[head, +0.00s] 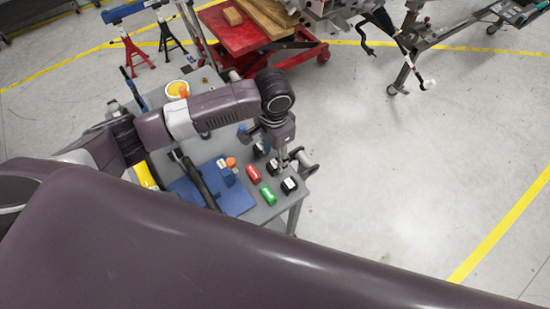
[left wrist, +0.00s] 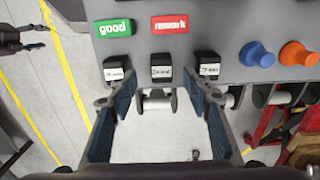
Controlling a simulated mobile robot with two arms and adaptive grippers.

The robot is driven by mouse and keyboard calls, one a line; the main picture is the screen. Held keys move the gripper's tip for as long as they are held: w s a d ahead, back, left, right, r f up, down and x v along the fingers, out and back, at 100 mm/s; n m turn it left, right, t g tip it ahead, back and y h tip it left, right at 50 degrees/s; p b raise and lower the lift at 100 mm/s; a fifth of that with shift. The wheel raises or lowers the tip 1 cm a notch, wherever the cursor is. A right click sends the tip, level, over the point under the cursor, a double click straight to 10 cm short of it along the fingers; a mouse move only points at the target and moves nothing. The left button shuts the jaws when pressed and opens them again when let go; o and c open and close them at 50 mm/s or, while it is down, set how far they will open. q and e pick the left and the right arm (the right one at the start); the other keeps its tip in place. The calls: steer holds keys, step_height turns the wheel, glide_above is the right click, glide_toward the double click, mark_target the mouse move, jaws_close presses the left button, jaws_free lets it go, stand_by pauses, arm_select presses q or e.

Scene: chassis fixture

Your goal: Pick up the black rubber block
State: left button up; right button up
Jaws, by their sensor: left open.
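Three black blocks with white labels stand in a row near the table edge. In the left wrist view they are a left block (left wrist: 117,70), a middle block (left wrist: 161,67) and a right block (left wrist: 206,66). In the head view two show clearly, a near block (head: 289,185) and a middle one (head: 274,167); the far one is partly hidden by my gripper. My left gripper (head: 287,161) is open and empty above the row. In the left wrist view its fingers (left wrist: 160,97) stand apart, with the middle block ahead between them.
A green "good" block (head: 268,195) and a red "rework" block (head: 253,173) lie beside the row. Blue (left wrist: 257,54) and orange (left wrist: 298,54) knobs stand right in the wrist view. A dark part at its left edge may be my right gripper.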

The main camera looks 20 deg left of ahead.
mark_target(275, 163)
arm_select(q)
steer(key=shift+s+f+p, duration=0.2)
steer(key=shift+f+p, duration=0.25)
steer(key=shift+f, duration=0.5)
steer(key=shift+w+f, duration=0.25)
steer(key=shift+f, duration=0.5)
arm_select(e)
steer(key=s+d+r, duration=0.1)
steer(key=s, duration=0.4)
arm_select(q)
steer(key=shift+w+f+p, duration=0.2)
steer(key=shift+f+p, duration=0.1)
steer(key=shift+f, duration=0.8)
steer(key=shift+s+f, duration=0.1)
steer(key=c, duration=1)
steer(key=shift+c, duration=1.1)
jaws_close()
steer(key=shift+r, duration=0.6)
step_height(275, 163, up, 19)
steer(key=b, duration=0.2)
arm_select(e)
steer(key=w, duration=0.1)
steer(key=w+f, duration=0.1)
steer(key=w, duration=0.1)
steer(key=shift+w+a+f, duration=0.1)
steer(key=shift+a+f, duration=0.25)
steer(key=shift+f, duration=0.05)
